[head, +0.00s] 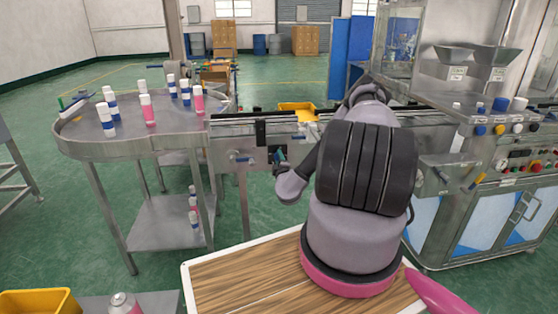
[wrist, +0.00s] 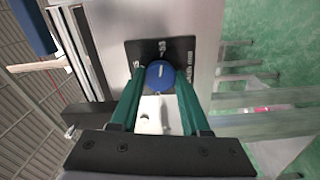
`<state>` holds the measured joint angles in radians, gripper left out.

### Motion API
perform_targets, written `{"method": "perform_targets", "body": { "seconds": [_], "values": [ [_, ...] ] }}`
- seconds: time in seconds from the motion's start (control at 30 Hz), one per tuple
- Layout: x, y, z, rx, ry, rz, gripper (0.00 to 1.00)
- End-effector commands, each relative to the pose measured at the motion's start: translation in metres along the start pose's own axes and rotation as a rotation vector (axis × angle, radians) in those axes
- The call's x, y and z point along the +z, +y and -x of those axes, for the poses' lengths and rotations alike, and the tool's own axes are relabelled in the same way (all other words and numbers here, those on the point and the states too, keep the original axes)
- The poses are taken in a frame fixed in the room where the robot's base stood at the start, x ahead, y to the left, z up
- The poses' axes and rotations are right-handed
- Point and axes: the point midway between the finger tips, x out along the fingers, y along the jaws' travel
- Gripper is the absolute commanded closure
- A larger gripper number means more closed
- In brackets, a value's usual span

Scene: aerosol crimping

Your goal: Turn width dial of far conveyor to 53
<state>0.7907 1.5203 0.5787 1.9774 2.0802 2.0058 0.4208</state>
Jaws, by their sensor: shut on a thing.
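The blue width dial (wrist: 160,74) is in the middle of the wrist view, on a black scale plate (wrist: 146,52) fixed to the conveyor's metal side. My gripper (wrist: 158,88) has its two green fingers on either side of the dial, shut on it. The dial's short white mark points roughly to the top of the wrist view, toward a figure on the plate too small to read surely. In the head view my gripper (head: 279,156) is at the front of the conveyor (head: 228,134), and the dial is hidden there.
A round metal table (head: 90,145) with several white-capped bottles stands left of the conveyor. A machine (head: 480,165) with hoppers and knobs stands on the right. A wood-topped surface (head: 235,285) lies in front, and a yellow bin (head: 40,302) sits lower left.

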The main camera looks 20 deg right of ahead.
Motion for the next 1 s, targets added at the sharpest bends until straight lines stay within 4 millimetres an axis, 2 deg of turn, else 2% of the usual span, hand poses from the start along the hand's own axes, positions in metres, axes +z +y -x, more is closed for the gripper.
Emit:
{"method": "perform_targets", "body": {
  "seconds": [0.1,0.13,0.17,0.2,0.57,0.67,1.0],
  "values": [
    [-0.001,-0.002,0.002,-0.004,0.002,0.000,1.00],
    [-0.001,-0.002,0.002,-0.004,0.002,0.000,0.42],
    [-0.001,-0.002,0.001,-0.004,0.002,0.001,0.31],
    [-0.001,-0.002,0.001,-0.004,0.002,0.001,0.24],
    [0.000,-0.001,0.004,-0.002,0.001,0.000,0.24],
    [-0.001,-0.001,0.016,-0.003,0.001,0.000,0.24],
    [-0.001,-0.002,0.083,-0.006,0.001,-0.002,0.24]
  ]
}}
